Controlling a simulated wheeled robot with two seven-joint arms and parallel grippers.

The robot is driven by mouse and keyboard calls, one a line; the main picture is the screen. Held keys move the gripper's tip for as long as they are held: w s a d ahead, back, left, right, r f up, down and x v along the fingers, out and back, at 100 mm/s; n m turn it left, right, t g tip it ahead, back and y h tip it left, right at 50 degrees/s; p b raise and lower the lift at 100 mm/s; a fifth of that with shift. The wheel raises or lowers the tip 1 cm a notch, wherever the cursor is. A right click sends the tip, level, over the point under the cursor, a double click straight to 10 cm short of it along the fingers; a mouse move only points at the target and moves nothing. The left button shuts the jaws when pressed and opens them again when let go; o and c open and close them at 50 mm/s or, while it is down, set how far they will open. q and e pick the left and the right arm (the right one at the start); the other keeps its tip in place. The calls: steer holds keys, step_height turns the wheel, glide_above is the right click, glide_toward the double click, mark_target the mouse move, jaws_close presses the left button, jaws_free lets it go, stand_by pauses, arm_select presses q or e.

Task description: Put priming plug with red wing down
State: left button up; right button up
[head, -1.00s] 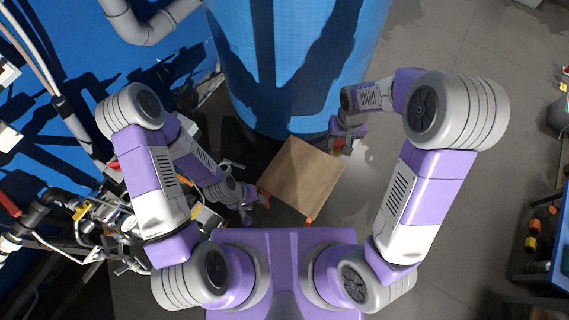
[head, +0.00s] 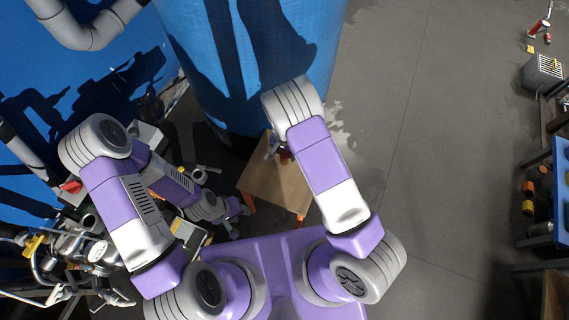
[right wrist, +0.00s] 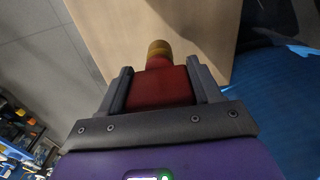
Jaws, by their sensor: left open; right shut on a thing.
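The priming plug with red wing (right wrist: 160,88) shows large in the right wrist view, its red block held between the two dark fingers of my right gripper (right wrist: 162,86). Its brass-coloured round end (right wrist: 158,50) points away from the gripper, over a wooden top. In the head view my right gripper (head: 273,150) is over the far part of the small wooden table (head: 272,190), partly hidden by my right arm. Whether the plug touches the top I cannot tell. My left gripper (head: 236,208) is open, low beside the table's left side.
A large blue tank (head: 250,60) stands directly behind the table. Pipes and valves (head: 75,255) crowd the left. Open grey floor (head: 430,150) lies to the right, with a blue bench (head: 562,190) at the far right edge. Much of the wooden top is bare.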

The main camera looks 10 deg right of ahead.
mark_target(285, 160)
step_height(285, 160, down, 7)
steer(key=shift+r+b, duration=0.15)
steer(key=shift+b, duration=0.9)
steer(key=shift+f, duration=0.2)
steer(key=o, duration=1.2)
steer(key=shift+r, duration=0.1)
